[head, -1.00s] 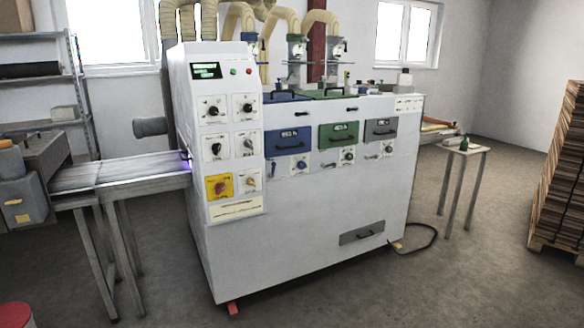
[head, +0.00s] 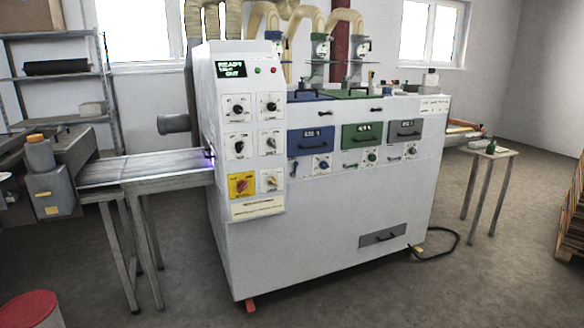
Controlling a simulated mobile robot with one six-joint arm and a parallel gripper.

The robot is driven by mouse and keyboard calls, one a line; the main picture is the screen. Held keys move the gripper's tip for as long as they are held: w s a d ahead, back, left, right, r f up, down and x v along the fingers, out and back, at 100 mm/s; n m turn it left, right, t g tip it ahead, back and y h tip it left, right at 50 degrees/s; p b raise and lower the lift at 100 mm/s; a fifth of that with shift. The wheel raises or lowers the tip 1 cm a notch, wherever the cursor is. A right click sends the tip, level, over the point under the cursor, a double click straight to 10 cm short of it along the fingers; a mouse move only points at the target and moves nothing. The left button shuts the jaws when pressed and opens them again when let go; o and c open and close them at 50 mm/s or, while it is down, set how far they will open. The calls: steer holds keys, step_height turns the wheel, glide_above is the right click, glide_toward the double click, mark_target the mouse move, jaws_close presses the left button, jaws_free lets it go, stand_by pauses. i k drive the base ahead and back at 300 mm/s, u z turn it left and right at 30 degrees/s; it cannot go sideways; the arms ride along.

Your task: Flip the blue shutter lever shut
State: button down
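The white lacquer machine (head: 330,228) stands in the middle of the head view. Its front has a blue panel (head: 311,141) with a dark handle and a small display. A small blue lever (head: 293,169) seems to sit just below that panel, left of a blue knob (head: 322,164). It looks steep, but it is too small to tell its exact position. A green panel (head: 362,135) and a grey panel (head: 405,131) sit to the right, with small levers and knobs below them. My gripper is not in view.
A conveyor table (head: 145,168) joins the machine on the left. A red-topped stool (head: 30,308) stands front left. A small table (head: 488,152) and stacked boards (head: 574,220) stand at the right. A cable (head: 452,238) lies by the machine. The floor in front is clear.

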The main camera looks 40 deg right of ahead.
mark_target(293, 174)
steer(key=u, duration=0.05)
steer(key=i, duration=1)
steer(key=z, duration=0.05)
